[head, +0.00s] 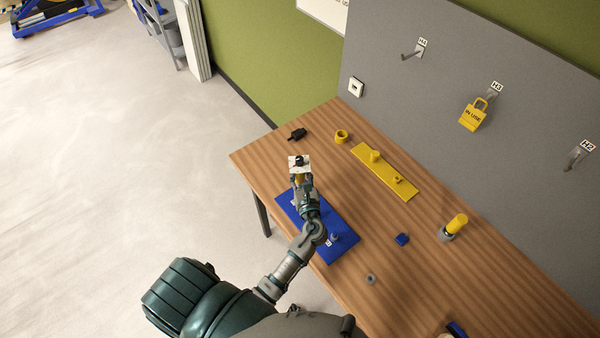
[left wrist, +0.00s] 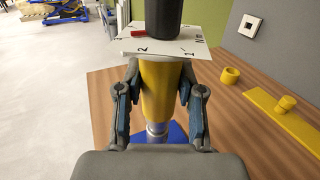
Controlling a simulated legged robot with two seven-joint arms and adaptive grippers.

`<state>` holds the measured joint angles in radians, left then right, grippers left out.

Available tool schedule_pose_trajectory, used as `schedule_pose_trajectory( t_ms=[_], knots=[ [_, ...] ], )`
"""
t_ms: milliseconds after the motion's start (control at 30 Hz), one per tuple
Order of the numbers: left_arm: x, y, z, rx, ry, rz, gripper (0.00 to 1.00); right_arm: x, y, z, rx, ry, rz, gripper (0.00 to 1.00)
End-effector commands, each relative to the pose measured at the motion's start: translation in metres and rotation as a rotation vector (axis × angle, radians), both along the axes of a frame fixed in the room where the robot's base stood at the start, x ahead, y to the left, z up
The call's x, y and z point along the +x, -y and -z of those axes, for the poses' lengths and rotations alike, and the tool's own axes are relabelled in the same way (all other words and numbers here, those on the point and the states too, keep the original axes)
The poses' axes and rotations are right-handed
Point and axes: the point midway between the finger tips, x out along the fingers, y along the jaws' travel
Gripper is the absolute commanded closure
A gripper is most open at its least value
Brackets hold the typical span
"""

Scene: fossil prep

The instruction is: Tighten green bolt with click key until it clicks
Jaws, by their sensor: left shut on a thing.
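My left gripper (head: 301,181) is shut on the yellow body of a tool, likely the click key (left wrist: 157,92). The tool stands upright between the fingers (left wrist: 158,103). A white plate with numbers (left wrist: 135,45), a red pointer (left wrist: 139,35) and a black cylinder (left wrist: 164,15) sit on its top. Its metal shaft (left wrist: 157,131) points down over the blue plate (head: 345,249), which lies on the table. The tool's lower tip and any contact are hidden by the wrist. I cannot make out a green bolt. My right gripper is not in view.
On the wooden table (head: 440,285) are a yellow plate (head: 392,181), a yellow ring (head: 342,136), a black part (head: 297,134), a blue block (head: 402,239), a grey ring (head: 370,278) and a yellow cylinder (head: 457,223). A yellow padlock (head: 472,116) hangs on the grey panel behind.

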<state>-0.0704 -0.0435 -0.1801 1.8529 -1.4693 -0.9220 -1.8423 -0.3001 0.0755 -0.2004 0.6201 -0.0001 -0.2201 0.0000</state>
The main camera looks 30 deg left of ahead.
Motion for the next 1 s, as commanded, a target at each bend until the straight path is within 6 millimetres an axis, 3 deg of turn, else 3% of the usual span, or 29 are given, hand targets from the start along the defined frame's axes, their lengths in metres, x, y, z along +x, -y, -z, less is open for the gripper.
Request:
schedule_pose_trajectory(
  t_ms=[567,1000],
  knots=[
    [0.000,-0.001,0.000,0.001,0.001,0.000,1.00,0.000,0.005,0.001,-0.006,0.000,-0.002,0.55],
    [0.000,-0.001,0.013,0.002,0.001,0.000,1.00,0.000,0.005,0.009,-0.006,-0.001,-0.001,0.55]
  ],
)
